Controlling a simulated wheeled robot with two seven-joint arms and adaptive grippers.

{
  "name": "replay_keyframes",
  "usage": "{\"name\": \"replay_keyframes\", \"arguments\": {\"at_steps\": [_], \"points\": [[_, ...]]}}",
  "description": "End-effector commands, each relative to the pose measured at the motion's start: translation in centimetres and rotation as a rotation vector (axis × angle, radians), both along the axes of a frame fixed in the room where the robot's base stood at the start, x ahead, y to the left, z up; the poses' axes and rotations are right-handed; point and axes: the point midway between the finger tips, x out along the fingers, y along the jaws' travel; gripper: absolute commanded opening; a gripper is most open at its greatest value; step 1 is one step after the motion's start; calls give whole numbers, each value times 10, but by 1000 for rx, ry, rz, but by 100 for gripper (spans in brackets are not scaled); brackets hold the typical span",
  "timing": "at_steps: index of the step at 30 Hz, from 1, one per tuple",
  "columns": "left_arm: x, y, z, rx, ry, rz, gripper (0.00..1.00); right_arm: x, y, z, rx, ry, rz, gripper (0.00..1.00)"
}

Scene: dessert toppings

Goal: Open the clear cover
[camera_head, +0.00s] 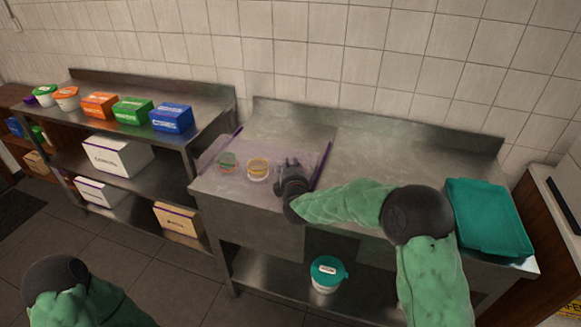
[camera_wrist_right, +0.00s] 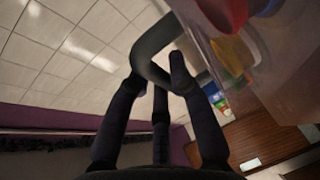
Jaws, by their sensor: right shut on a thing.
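The clear cover (camera_head: 310,153) is a see-through box face with purple edging on the left part of the steel counter. My right gripper (camera_head: 289,166) is at the front right of the cover. In the right wrist view its dark fingers (camera_wrist_right: 157,82) are closed around a grey curved handle (camera_wrist_right: 150,46) next to the clear wall (camera_wrist_right: 280,60). How far the cover is raised, I cannot tell. My left arm shows only at the bottom left; its gripper is out of view.
A teal tray (camera_head: 487,216) lies at the counter's right end. A white tub with a teal lid (camera_head: 327,273) stands on the shelf below. The left shelf holds orange (camera_head: 100,105), green (camera_head: 133,110) and blue (camera_head: 171,118) boxes. The counter's back middle is clear.

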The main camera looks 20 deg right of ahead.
Motion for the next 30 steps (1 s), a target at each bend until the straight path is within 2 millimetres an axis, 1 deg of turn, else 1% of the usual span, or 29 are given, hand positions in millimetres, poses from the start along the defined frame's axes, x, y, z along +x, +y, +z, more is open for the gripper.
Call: {"name": "replay_keyframes", "arguments": {"at_steps": [1, 5, 9, 15, 18, 24, 30], "points": [[0, 0, 5, 0, 0, 0, 40, 6, -5, 1, -1, 3, -3, 0], [0, 0, 16, 0, 0, 0, 40, 27, -20, 2, 0, 2, -4, 0], [0, 0, 28, 0, 0, 0, 40, 54, -38, 2, 0, 2, -4, 0], [0, 0, 38, 0, 0, 0, 40, 88, -61, 1, 0, 0, -3, 0], [0, 0, 42, 0, 0, 0, 40, 100, -69, 1, 0, 1, -3, 0], [0, 0, 46, 0, 0, 0, 40, 115, -79, 0, 0, 1, -2, 0], [0, 0, 46, 0, 0, 0, 40, 119, -81, -1, 0, 2, -1, 0]]}}
